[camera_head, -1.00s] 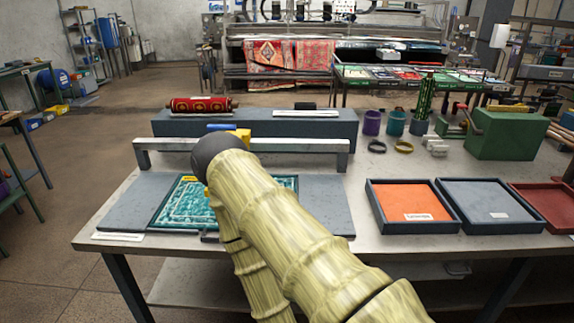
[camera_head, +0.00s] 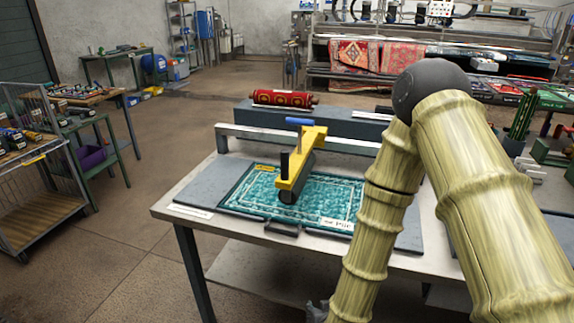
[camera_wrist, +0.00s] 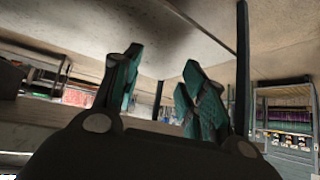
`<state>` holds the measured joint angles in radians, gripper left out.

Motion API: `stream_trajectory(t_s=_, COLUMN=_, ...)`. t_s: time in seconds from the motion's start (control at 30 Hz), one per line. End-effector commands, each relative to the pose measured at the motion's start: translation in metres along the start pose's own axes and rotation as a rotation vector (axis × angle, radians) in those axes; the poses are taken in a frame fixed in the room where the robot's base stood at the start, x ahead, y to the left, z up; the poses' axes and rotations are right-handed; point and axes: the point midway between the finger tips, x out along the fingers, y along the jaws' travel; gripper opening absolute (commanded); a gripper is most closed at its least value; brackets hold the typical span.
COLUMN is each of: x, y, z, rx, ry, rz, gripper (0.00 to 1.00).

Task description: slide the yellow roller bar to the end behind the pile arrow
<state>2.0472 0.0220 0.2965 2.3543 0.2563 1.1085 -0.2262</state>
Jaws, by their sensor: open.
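The yellow roller bar (camera_head: 301,162), with a blue grip on top and a dark roller beneath, stands across the middle of a teal patterned rug (camera_head: 258,191) in the head view. A grey rail (camera_head: 345,143) runs behind it. A white label (camera_head: 338,223) with dark lettering is at the rug's near right corner; a small yellow label (camera_head: 267,168) is at its far left. I cannot make out an arrow on either. In the wrist view my gripper (camera_wrist: 162,62) has its teal fingers apart with nothing between them. It is away from the bar, which the wrist view does not show.
The rug lies on a grey board (camera_head: 203,184) on a metal table. A red rolled rug (camera_head: 284,98) lies on a dark block behind the rail. A dark handle (camera_head: 282,228) is at the rug's near edge. Open floor lies left of the table; a wire cart (camera_head: 40,190) stands farther left.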

Motion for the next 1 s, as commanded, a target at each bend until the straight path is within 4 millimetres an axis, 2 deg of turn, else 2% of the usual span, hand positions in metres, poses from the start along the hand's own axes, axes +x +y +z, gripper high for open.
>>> stream_trajectory(t_s=0.03, x=-0.003, y=-0.015, z=-0.040, rx=-0.001, ry=0.090, rz=0.002, gripper=0.42)
stream_trajectory(t_s=0.13, x=-0.016, y=-0.041, z=-0.112, rx=-0.005, ry=0.257, rz=0.021, gripper=0.42)
stream_trajectory(t_s=0.2, x=-0.033, y=-0.058, z=-0.160, rx=-0.004, ry=0.368, rz=0.037, gripper=0.42)
stream_trajectory(t_s=0.3, x=-0.062, y=-0.079, z=-0.221, rx=0.002, ry=0.513, rz=0.068, gripper=0.42)
stream_trajectory(t_s=0.4, x=-0.093, y=-0.096, z=-0.268, rx=0.010, ry=0.629, rz=0.099, gripper=0.42)
stream_trajectory(t_s=0.53, x=-0.125, y=-0.110, z=-0.307, rx=0.020, ry=0.731, rz=0.133, gripper=0.42)
stream_trajectory(t_s=0.7, x=-0.145, y=-0.117, z=-0.329, rx=0.027, ry=0.788, rz=0.155, gripper=0.42)
stream_trajectory(t_s=0.83, x=-0.142, y=-0.117, z=-0.337, rx=0.029, ry=0.793, rz=0.159, gripper=0.42)
stream_trajectory(t_s=1.0, x=-0.127, y=-0.113, z=-0.353, rx=0.029, ry=0.791, rz=0.158, gripper=0.42)
